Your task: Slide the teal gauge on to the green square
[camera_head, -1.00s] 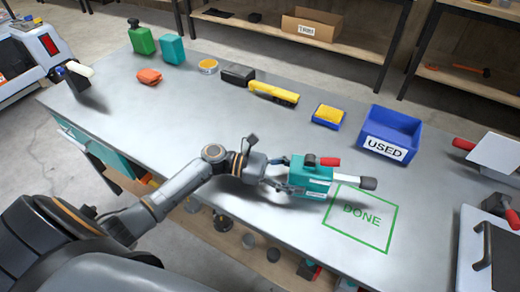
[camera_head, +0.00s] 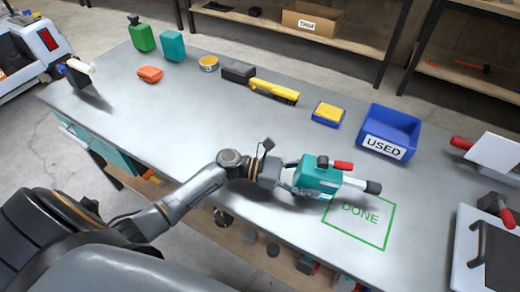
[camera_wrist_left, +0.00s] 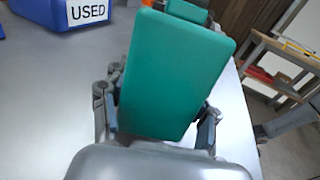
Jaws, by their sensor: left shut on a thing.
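The teal gauge (camera_head: 318,176) has a teal body, a red lever on top and a dark nozzle at its right end. My left gripper (camera_head: 298,178) is shut on its left part; the fingers show on both sides of the teal body (camera_wrist_left: 178,80) in the left wrist view. The green square (camera_head: 378,243) is an outline on the bench marked DONE. The gauge's front part reaches over the square's upper left edge, while its teal body is left of the square. I cannot tell whether the gauge touches the bench. My right gripper is not in view.
A blue bin (camera_head: 399,122) marked USED stands behind the square, with a yellow sponge on a blue base (camera_head: 328,114) to its left. A yellow tool (camera_head: 273,91) and a dark block (camera_head: 238,72) lie farther back. A dark-handled tray (camera_head: 490,255) is at the right.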

